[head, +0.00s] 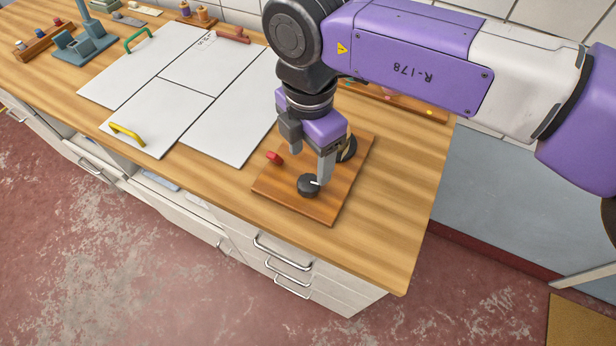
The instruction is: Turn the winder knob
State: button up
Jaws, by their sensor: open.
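A dark round knob (306,187) with a pale pointer mark sits near the front of a reddish-brown wooden board (322,212) on the counter. I take it for the winder knob, though no label is readable. My gripper (312,168) points down above the board, open, with one finger close to the knob's right side. I cannot tell whether that finger touches it. A second dark round part (347,150) stands behind the gripper, partly covered. A small red knob (274,157) is at the board's left edge.
White panels (232,125) lie left of the board, with a yellow handle (127,133) and a green handle (138,39). A grey-blue fixture (85,42) stands at the far left. Bare wooden counter (400,190) lies to the right, ending at the front edge above drawers (285,268).

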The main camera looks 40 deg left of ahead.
aim_at(309, 182)
jog(key=shift+f+p, duration=0.65)
jog(key=shift+f, duration=3.2)
jog(key=c, duration=1.4)
jog(key=shift+o, duration=0.2)
jog(key=shift+n, duration=0.4)
